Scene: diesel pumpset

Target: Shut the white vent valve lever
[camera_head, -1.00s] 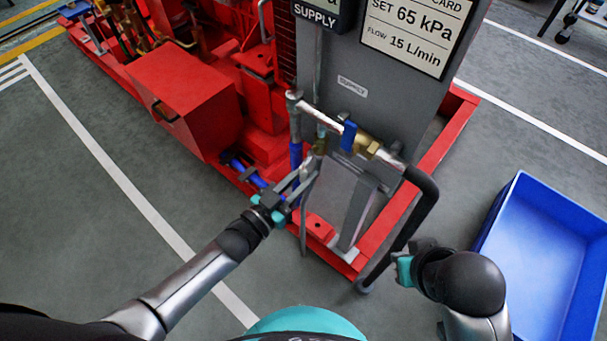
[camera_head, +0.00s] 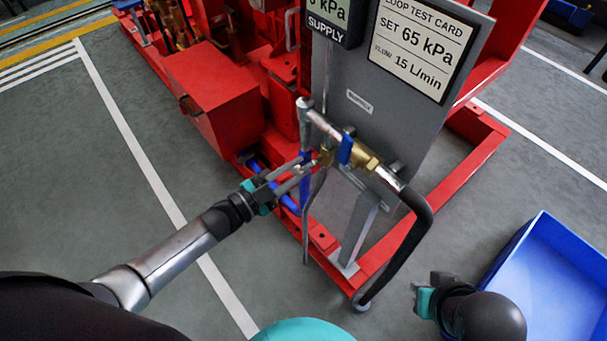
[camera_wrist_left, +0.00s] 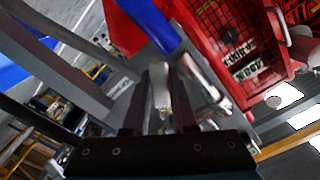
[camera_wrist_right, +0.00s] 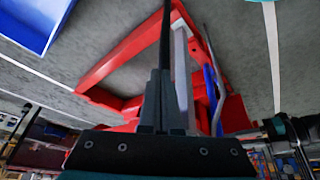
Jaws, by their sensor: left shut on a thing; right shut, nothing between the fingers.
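A small brass vent valve (camera_head: 326,154) hangs below the silver pipe in the head view. Its white lever is mostly hidden there by my fingers. In the left wrist view a pale bar, the white lever (camera_wrist_left: 160,86), lies between the two dark fingers. My left gripper (camera_head: 311,166) is shut on it, just left of the brass body. The lever's exact angle cannot be told. My right gripper (camera_head: 420,297) is shut and empty, low at the right, apart from the pipework. It also shows in the right wrist view (camera_wrist_right: 158,82).
A larger brass valve with a blue lever (camera_head: 347,148) sits close by on the silver pipe (camera_head: 325,126). A black hose (camera_head: 412,238) curves down to the floor. The red frame (camera_head: 375,265) and grey panel (camera_head: 400,125) stand behind. A blue crate (camera_head: 535,235) is at right.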

